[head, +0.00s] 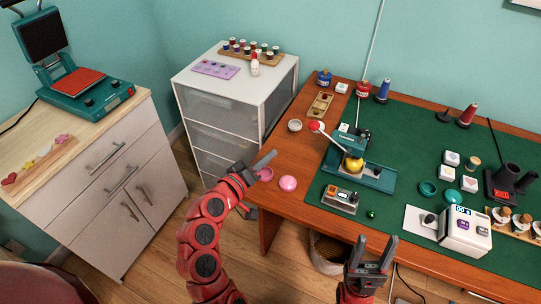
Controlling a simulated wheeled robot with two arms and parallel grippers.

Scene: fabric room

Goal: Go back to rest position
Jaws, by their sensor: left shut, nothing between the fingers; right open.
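My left gripper (266,160) is shut and empty, with its red arm coming up from the bottom of the head view. It is at the left edge of the desk, close to a pink round piece (288,183) and a second pink piece (265,174). Whether it touches the desk I cannot tell. My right gripper (376,245) is open and empty, low at the bottom, in front of the desk's front edge. Its two fingers point up in the picture. Most of the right arm is out of view.
The wooden desk (282,202) has a green mat (412,122) carrying a teal press with a red-knobbed lever (316,126), a white device (465,231), spools and small boxes. A white drawer cabinet (213,108) and a heat press (85,92) stand left. A bin (328,252) sits under the desk.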

